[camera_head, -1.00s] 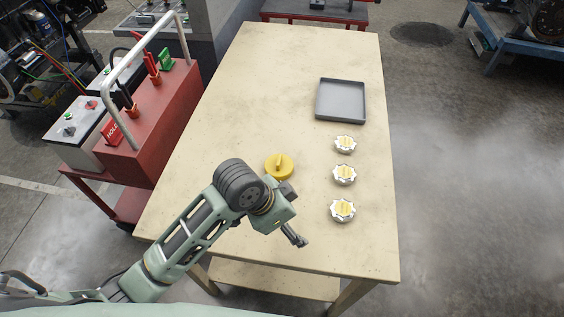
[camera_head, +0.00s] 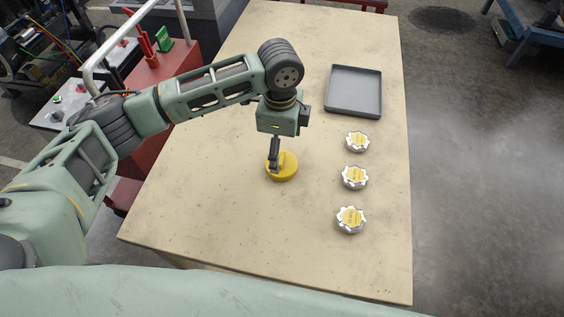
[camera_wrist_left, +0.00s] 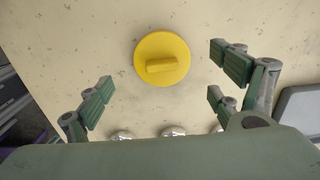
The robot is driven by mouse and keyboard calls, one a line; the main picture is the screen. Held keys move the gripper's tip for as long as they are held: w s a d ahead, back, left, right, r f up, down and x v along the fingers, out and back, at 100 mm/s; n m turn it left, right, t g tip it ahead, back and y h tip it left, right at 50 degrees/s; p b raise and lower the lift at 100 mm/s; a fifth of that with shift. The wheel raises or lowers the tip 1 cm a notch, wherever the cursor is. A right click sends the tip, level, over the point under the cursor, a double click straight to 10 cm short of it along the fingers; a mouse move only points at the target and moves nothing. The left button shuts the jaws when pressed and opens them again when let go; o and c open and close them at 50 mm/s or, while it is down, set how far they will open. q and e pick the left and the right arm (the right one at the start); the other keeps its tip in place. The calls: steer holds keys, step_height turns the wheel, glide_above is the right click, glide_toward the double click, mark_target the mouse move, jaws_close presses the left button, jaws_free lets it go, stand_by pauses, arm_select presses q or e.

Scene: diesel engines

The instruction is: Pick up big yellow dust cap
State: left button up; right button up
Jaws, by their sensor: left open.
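The big yellow dust cap (camera_head: 284,168) lies flat on the tan table, round with a raised bar grip on top. My left gripper (camera_head: 274,160) is right above it in the head view and hides part of it. In the left wrist view the cap (camera_wrist_left: 162,58) shows whole, and the fingers of my left gripper (camera_wrist_left: 160,90) are spread wide, empty and apart from it. The cap lies ahead of the fingers there, toward the top of the picture. My right gripper is not in view.
Three silver caps with yellow centres (camera_head: 355,177) stand in a row to the right of the yellow cap. A grey tray (camera_head: 355,113) lies behind them. The table (camera_head: 230,225) is clear in front. A red cart (camera_head: 150,140) stands left of the table.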

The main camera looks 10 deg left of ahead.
mark_target(281, 159)
arm_select(q)
step_height(281, 159, down, 6)
steer(key=shift+r+p, duration=0.25)
steer(key=shift+p, duration=0.45)
steer(key=shift+c, duration=0.2)
steer(key=c, duration=1)
